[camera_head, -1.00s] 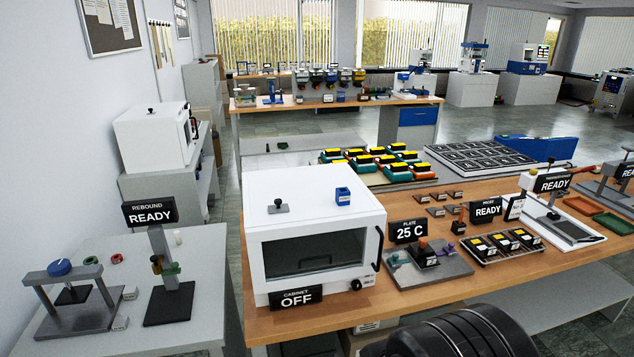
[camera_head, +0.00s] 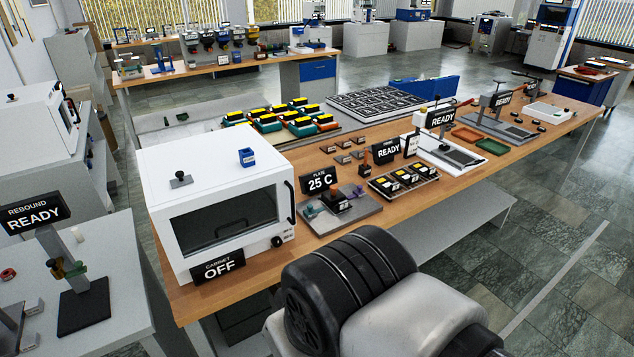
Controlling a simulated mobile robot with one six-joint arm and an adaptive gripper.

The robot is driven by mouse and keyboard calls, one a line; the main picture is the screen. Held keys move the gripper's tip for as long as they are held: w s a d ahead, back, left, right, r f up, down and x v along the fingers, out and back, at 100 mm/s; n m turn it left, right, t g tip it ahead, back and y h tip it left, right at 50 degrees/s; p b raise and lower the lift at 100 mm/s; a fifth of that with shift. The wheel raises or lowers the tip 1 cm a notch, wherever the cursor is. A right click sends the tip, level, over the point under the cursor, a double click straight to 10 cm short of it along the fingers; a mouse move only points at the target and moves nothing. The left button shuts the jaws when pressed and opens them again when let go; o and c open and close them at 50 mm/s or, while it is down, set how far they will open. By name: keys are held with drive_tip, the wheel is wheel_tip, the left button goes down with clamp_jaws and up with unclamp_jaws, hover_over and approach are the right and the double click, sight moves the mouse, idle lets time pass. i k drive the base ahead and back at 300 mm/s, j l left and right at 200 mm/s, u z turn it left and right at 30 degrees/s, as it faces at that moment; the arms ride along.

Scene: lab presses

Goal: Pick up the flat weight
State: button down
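I cannot tell for sure which object is the flat weight. Small dark pieces (camera_head: 541,127) lie near the white device at the far right of the bench, too small to tell apart. My gripper is not in view. My own dark, rounded arm part (camera_head: 340,290) fills the bottom middle and hides part of the bench's front edge.
A white cabinet (camera_head: 220,155) marked "OFF" stands on the wooden bench (camera_head: 200,305) at the left. Open floor (camera_head: 570,220) lies at the right.

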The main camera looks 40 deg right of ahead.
sight(334, 196)
drive_tip(key=i+l, duration=0.25)
drive_tip(key=l, duration=0.25)
drive_tip(key=i+l, duration=0.3)
drive_tip(key=l, duration=0.15)
drive_tip(key=i+l, duration=0.25)
drive_tip(key=l, duration=0.25)
drive_tip(key=i+l+z, duration=0.1)
drive_tip(key=i+l, duration=0.2)
drive_tip(key=l, duration=0.2)
drive_tip(key=i+l, duration=0.3)
drive_tip(key=l, duration=0.15)
